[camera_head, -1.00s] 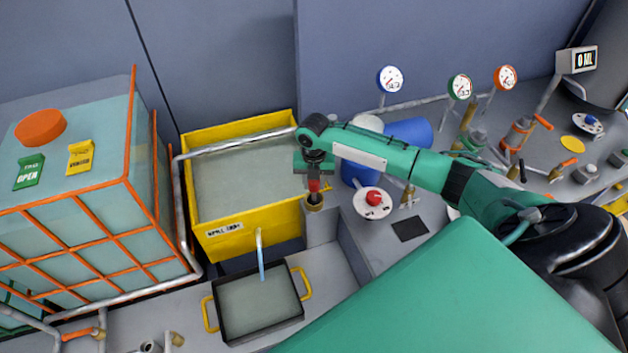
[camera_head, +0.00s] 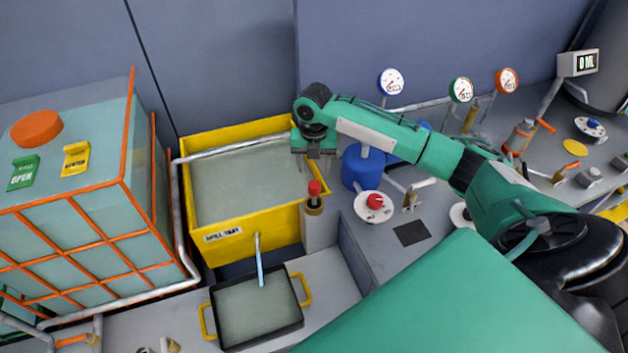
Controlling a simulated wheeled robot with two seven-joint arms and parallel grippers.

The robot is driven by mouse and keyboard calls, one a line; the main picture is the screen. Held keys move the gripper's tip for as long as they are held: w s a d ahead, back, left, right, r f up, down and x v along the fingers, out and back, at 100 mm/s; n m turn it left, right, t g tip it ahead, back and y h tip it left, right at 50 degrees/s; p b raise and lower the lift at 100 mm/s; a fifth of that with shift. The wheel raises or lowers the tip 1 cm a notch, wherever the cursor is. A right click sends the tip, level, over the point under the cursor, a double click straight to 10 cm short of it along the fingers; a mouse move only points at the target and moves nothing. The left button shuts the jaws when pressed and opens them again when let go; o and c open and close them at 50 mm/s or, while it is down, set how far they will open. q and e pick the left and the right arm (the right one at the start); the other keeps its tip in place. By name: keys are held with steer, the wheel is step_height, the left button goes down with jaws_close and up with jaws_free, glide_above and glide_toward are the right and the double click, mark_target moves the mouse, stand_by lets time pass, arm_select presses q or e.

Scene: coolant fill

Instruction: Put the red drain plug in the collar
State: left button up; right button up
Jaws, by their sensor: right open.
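My left gripper is out of view.
The yellow spill tray (camera_head: 222,234) is left of the collar. A black pan with yellow handles (camera_head: 258,345) lies below, with a pale blue stream (camera_head: 260,267) above it. A blue container (camera_head: 362,170) and a red-knobbed white dial (camera_head: 375,203) stand right.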

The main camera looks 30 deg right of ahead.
step_height(320, 180, up, 4)
steer(key=shift+f, duration=0.15)
stand_by(0.6)
